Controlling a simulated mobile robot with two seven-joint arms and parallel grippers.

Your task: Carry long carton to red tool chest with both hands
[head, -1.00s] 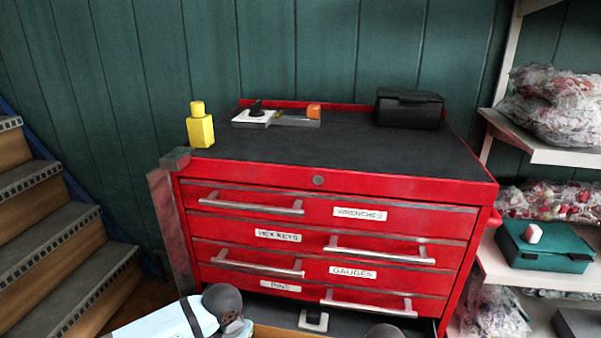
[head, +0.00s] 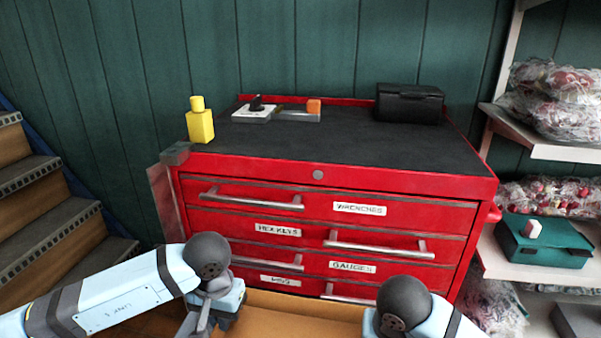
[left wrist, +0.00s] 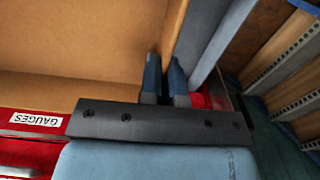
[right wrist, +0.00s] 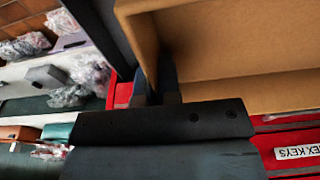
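The long carton (head: 300,312) is an open brown cardboard box at the bottom of the head view, in front of the red tool chest (head: 318,174) and below its top. Its inside also fills much of the left wrist view (left wrist: 75,45) and the right wrist view (right wrist: 235,45). My left gripper (head: 208,322) is at the carton's left end; in its wrist view the fingers (left wrist: 165,82) are closed on the end wall. My right gripper's fingers (right wrist: 155,85) are closed on the opposite end wall; in the head view they are hidden.
The chest's dark top holds a yellow bottle (head: 200,122) at left, a small tray of items (head: 280,113) at back and a black case (head: 408,104) at back right. Its front middle is clear. Stairs (head: 45,200) stand left, shelves (head: 550,143) right.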

